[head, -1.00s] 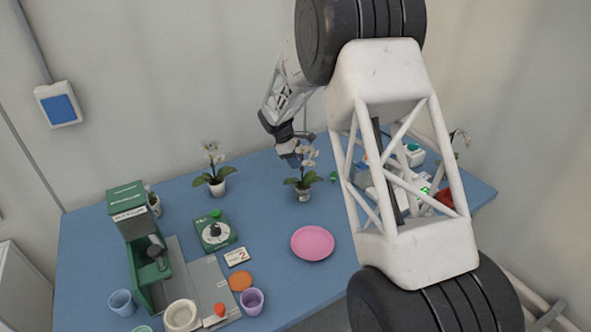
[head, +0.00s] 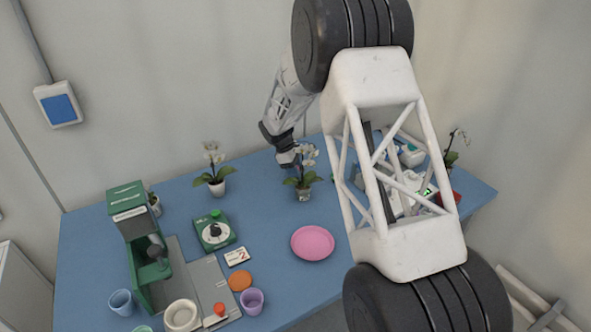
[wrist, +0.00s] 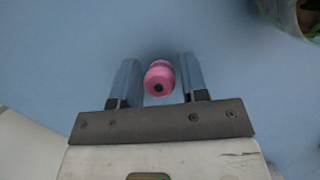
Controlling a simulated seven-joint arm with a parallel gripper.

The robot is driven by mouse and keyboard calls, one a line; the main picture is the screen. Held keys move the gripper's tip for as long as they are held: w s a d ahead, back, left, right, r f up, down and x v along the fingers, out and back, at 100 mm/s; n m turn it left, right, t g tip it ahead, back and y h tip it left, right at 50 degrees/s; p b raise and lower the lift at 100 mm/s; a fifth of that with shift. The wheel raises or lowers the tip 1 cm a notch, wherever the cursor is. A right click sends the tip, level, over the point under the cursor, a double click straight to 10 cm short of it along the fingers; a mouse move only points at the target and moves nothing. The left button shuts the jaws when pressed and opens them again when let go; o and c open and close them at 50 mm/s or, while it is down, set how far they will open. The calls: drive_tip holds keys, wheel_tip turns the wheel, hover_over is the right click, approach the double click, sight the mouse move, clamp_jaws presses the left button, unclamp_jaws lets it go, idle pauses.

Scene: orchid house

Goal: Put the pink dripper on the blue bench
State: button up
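The pink dripper (wrist: 159,78) shows in the wrist view as a small rounded pink piece with a dark hole in its near end. It lies between the two blue-grey fingers of my gripper (wrist: 160,78), with thin strips of blue seen on both sides. I cannot tell its height over the bench. In the head view my gripper (head: 287,160) points down near the back of the blue bench (head: 275,255), behind a white orchid; the dripper is not made out there.
The potted orchid (head: 304,192) stands close in front of my gripper; a pot (wrist: 303,15) shows in the wrist view's corner. A pink plate (head: 312,242), a green dial box (head: 214,231) and a purple cup (head: 252,300) stand nearer.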

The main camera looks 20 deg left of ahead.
drive_tip(key=shift+o, duration=0.9)
drive_tip(key=v, duration=1.2)
drive_tip(key=shift+r, duration=0.2)
